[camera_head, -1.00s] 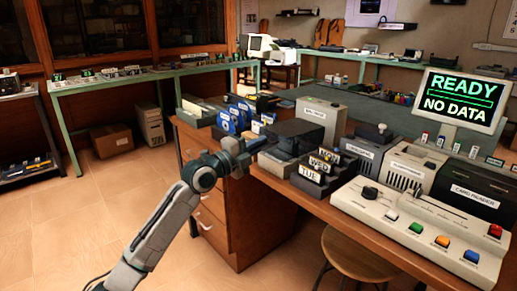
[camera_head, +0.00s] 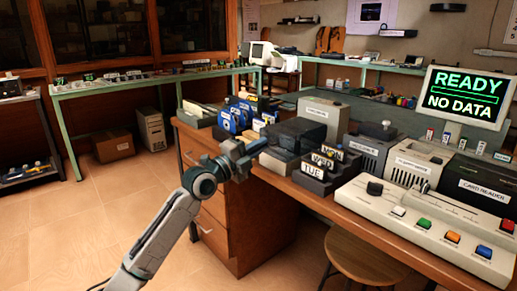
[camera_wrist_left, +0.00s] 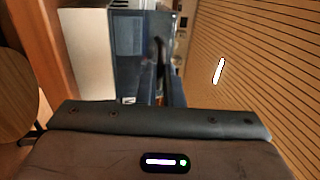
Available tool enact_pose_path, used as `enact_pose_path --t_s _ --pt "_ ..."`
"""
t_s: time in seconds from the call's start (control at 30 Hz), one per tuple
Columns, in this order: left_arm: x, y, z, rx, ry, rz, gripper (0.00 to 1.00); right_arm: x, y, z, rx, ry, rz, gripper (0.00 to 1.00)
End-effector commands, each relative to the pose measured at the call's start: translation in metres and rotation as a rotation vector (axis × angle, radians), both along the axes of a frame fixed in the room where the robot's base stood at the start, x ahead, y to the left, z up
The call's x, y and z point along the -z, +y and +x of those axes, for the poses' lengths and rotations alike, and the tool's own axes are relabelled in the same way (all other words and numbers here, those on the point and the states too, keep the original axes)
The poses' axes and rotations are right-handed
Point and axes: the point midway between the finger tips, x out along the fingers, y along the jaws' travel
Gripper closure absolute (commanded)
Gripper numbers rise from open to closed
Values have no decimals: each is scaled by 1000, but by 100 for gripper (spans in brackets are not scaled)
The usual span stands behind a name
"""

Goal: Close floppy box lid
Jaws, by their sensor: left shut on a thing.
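In the left wrist view, the fingers (camera_wrist_left: 160,88) reach toward a dark blue-grey panel (camera_wrist_left: 128,40). My right gripper is not in view.
Blue floppies (camera_head: 235,117) stand behind my gripper. A black holder with day labels (camera_head: 318,168) is right of the box. A control panel (camera_head: 425,223) and monitor (camera_head: 463,96) are further right. A stool (camera_head: 365,258) stands before the desk.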

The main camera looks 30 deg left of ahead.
Motion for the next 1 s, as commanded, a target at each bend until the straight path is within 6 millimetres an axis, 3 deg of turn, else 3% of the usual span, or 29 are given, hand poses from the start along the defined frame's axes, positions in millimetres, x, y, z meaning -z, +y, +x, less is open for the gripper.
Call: enact_pose_path --t_s 0.4,0.43,0.53,0.83,1.0 --pt "6 -1 0 3 12 -1 100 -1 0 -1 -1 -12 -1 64" --pt "6 -1 0 3 12 -2 88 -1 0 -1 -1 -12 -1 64" --pt "6 -1 0 3 11 -1 71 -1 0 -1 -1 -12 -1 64" --pt "4 0 -1 1 6 0 71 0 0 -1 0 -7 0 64" --pt "7 5 -12 -2 7 5 71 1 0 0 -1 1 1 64"
